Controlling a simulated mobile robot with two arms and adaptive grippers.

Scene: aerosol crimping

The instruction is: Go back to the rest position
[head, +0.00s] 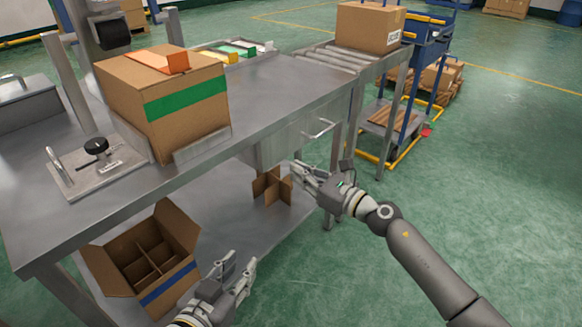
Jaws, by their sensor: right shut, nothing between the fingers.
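My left gripper (239,264) is low at the bottom of the head view, its two fingers apart and nothing between them. It is just right of an open divided carton on the lower shelf, and I cannot tell whether they touch. My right gripper (294,172) is shut and empty. It is beside the table's right front, below the worktop edge and close to a cardboard divider (271,187) on the lower shelf. My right arm reaches in from the lower right.
The steel table (262,98) holds a green-banded carton (165,105) with an orange piece on top, and a clamp plate (98,167). The divided carton (180,287) is below. A roller conveyor (335,57) carries another box (368,27). The green floor at right is open.

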